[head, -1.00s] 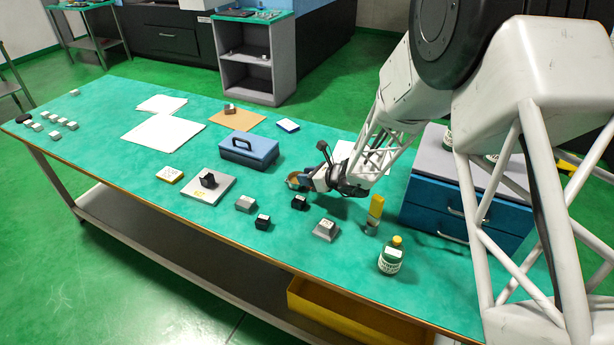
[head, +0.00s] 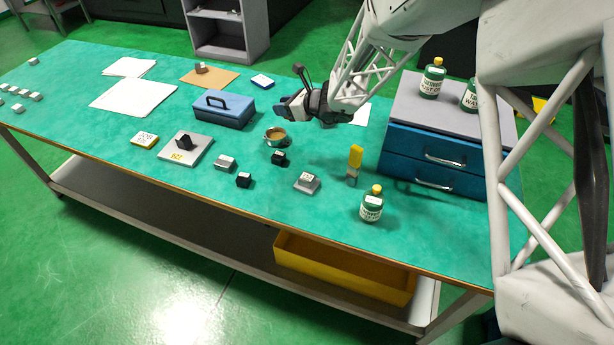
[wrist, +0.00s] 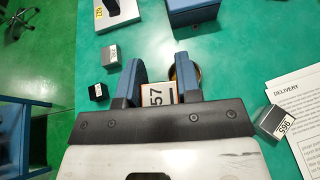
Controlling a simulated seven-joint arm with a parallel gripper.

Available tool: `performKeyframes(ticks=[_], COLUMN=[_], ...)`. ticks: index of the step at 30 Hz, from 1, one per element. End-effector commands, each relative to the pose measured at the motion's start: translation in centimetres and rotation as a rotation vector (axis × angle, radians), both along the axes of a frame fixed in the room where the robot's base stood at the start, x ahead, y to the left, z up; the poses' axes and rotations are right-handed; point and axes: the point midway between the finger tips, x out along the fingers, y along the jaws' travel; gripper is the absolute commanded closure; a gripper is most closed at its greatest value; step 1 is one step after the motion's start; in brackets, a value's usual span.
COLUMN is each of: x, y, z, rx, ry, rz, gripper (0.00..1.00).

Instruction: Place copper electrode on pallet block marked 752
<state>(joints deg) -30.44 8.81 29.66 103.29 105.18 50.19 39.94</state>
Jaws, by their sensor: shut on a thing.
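My gripper (head: 284,108) hangs over the table beyond and above a round dish (head: 276,136). In the wrist view its blue fingers (wrist: 162,90) are closed on a small piece with orange edges (wrist: 159,94). Its white label partly reads 57; I cannot tell for certain that it is the copper electrode. Grey block (head: 225,163) and grey block (head: 306,183) stand on the near table; the first's label in the wrist view (wrist: 111,55) looks like 296. A block (wrist: 273,122) at right reads 985. I cannot clearly read 752 on any block.
A grey plate (head: 200,146) with a black upright part and yellow marking lies at left of the blocks. The blue toolbox (head: 232,112) stands behind it. A green bottle (head: 372,206), yellow-topped item (head: 354,160) and blue drawer unit (head: 425,158) stand at right. Small black blocks lie in front.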

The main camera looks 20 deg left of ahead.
Motion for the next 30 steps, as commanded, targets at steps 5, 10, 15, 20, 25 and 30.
performKeyframes(ticks=[5,10,15,20,25,30], x=[-2.1,-4.3,-6.8,-9.3,-11.9,-14.6], y=[-1.8,-3.8,-6.0,-8.1,-10.3,-12.6], z=[0.0,0.5,0.7,0.9,0.9,0.7], rx=[0.002,0.007,0.010,0.012,0.012,0.010], ry=[0.005,0.004,0.004,0.004,0.004,0.004], rz=[-0.024,-0.052,-0.083,-0.113,-0.147,-0.180], gripper=[1.00,1.00,1.00,1.00,1.00,1.00])
